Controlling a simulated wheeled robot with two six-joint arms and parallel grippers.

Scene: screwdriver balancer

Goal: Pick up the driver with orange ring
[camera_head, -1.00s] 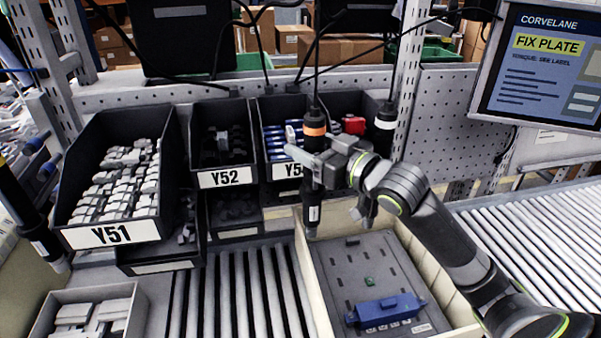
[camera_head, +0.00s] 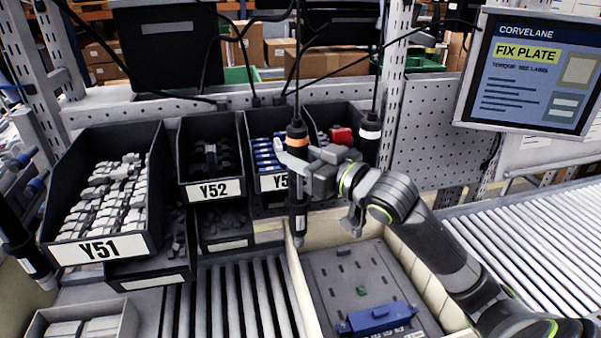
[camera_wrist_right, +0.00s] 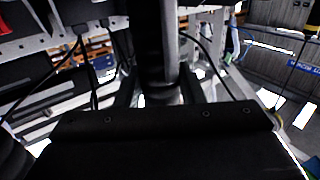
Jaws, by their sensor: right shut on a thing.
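The driver with the orange ring (camera_head: 297,133) hangs upright from its cable in the middle of the head view. My right gripper (camera_head: 298,166) is shut on this driver just below the orange ring. The driver's lower end shows beneath the gripper, above the tote's left edge. In the right wrist view, a dark upright cylinder (camera_wrist_right: 155,55) stands between the fingers, close to the camera; its ring is not visible there. My left gripper is not in the head view.
A driver with a white ring (camera_head: 369,134) hangs just to the right. Bins Y51 (camera_head: 105,249) and Y52 (camera_head: 214,189) stand to the left. Below is a beige tote (camera_head: 302,290) with a grey plate and a blue block (camera_head: 378,317). A screen (camera_head: 530,70) is at upper right.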

